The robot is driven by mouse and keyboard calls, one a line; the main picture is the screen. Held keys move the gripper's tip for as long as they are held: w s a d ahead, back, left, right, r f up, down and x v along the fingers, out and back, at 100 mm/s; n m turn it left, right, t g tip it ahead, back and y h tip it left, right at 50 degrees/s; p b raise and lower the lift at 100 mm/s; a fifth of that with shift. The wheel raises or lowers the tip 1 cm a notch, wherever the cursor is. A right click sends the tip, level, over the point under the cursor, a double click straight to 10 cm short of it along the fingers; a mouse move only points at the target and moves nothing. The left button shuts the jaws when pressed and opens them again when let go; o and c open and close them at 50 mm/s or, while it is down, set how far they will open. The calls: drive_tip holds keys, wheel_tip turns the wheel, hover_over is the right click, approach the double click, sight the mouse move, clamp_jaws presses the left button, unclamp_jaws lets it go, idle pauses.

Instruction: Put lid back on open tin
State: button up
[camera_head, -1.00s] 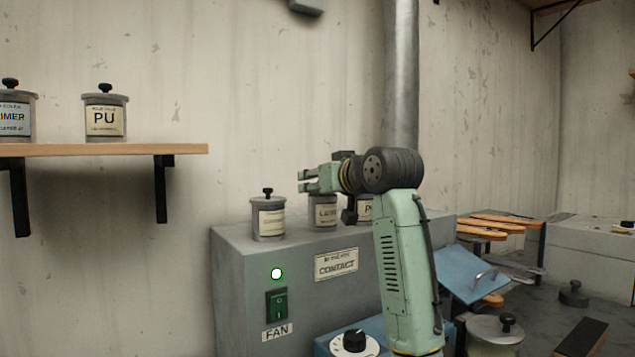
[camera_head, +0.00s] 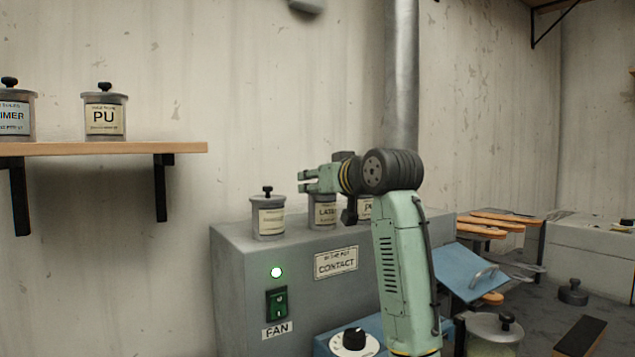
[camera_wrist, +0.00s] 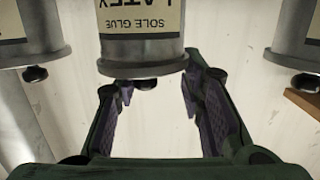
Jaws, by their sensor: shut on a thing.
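The LATEX tin (camera_head: 323,214) stands upright on the grey cabinet, between two other tins. In the wrist view the LATEX tin (camera_wrist: 140,25) appears upside down, with its grey lid (camera_wrist: 140,66) at its end and a dark knob (camera_wrist: 146,84) showing. My gripper (camera_head: 303,181) is level, at the top of this tin. In the wrist view my gripper (camera_wrist: 158,88) has one finger at each side of the lid, and it is shut on the lid. The finger contact is partly hidden. The lid appears to sit on the tin; whether it is fully seated I cannot tell.
A lidded tin (camera_head: 268,218) stands to the left and another tin (camera_head: 364,208) close to the right, partly behind my arm. A wooden shelf (camera_head: 100,149) holds lidded tins. A pipe (camera_head: 401,80) rises behind. A dark knobbed piece (camera_head: 573,293) lies on the bench.

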idle(0.4)
drive_tip(key=o, duration=1)
drive_tip(key=shift+o, duration=0.4)
drive_tip(key=o, duration=0.4)
drive_tip(key=shift+o, duration=0.2)
drive_tip(key=shift+r, duration=3.5)
clamp_jaws()
